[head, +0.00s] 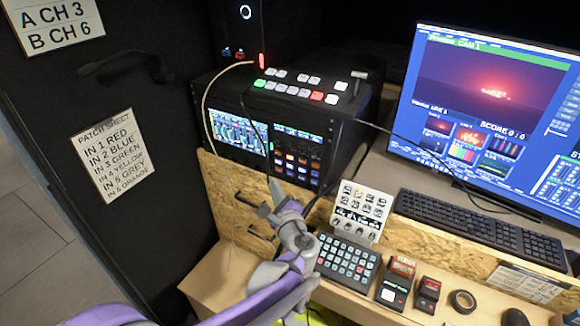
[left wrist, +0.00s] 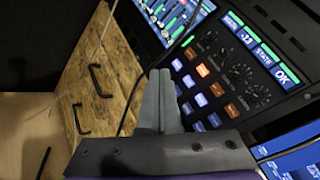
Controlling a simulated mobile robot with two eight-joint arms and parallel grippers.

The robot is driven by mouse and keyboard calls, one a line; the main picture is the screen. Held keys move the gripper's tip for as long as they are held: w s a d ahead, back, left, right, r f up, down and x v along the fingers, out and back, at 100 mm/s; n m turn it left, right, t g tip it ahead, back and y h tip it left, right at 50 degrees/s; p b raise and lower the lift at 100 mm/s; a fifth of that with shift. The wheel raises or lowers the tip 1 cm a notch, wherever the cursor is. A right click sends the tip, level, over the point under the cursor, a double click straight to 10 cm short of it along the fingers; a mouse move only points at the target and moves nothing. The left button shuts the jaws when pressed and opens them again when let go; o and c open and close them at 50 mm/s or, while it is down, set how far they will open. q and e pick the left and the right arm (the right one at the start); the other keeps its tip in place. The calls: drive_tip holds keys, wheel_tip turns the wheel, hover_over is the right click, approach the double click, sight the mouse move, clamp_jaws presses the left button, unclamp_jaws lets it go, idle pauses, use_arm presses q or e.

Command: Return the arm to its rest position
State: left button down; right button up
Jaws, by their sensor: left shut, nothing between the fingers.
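My left gripper (head: 272,196) is shut and empty in the head view, on a purple and grey arm that comes up from the bottom left. It is in front of the wooden drawer panel (head: 226,192) and below the rack unit with screens and buttons. In the left wrist view the closed fingers (left wrist: 158,98) point at the rack's front panel (left wrist: 222,68), and nothing is between them. I cannot tell from these views whether the fingertips touch the panel. My right gripper is not in view.
A switcher (head: 300,90) sits on top of the rack. A small keypad (head: 346,262), a card of icons (head: 361,212) and small boxes (head: 394,284) are right of my arm. A keyboard (head: 480,226) and monitor (head: 490,110) stand further right. Cables hang before the rack.

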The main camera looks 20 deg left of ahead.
use_arm(q)
drive_tip(key=s+a+f+n+g+h+p, duration=0.1)
drive_tip(key=s+n+g+h+p, duration=0.15)
drive_tip(key=s+n, duration=0.4)
drive_tip(key=s+f+n+g+h+p, duration=0.15)
drive_tip(key=s+n+g, duration=0.25)
drive_tip(key=s, duration=0.5)
drive_tip(key=s+d+f+n+g+h+p, duration=0.1)
drive_tip(key=s+d+n+h, duration=0.5)
drive_tip(key=s, duration=0.6)
wheel_tip(320, 180, down, 2)
drive_tip(key=d+n+p, duration=0.1)
drive_tip(key=d, duration=0.1)
drive_tip(key=shift+d+n+g+p, duration=0.3)
drive_tip(key=shift+n+g, duration=0.05)
